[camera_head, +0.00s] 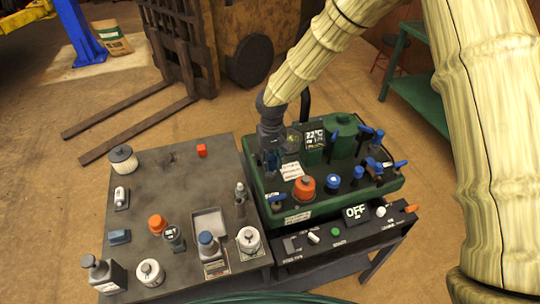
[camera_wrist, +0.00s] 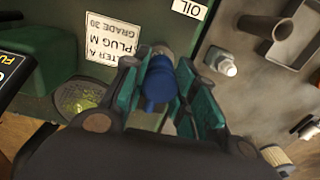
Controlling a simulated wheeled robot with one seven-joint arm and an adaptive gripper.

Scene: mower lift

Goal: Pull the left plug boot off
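A blue plug boot (camera_wrist: 158,82) shows in the wrist view between the two green fingers of my gripper (camera_wrist: 160,75). The fingers appear to touch it on both sides. Its lower end and seat are hidden. In the head view my gripper (camera_head: 270,150) points down at the left rear part of the green engine block (camera_head: 268,185), and the boot there is hidden behind it. A white label with dark text (camera_wrist: 108,42) lies beside the left finger in the wrist view.
Other blue-topped parts (camera_head: 333,182) and an orange cap (camera_head: 304,187) stand on the block. A grey table (camera_head: 145,195) to the left holds a tray (camera_head: 209,222), bottles and small parts. A panel reading OFF (camera_head: 356,212) is in front.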

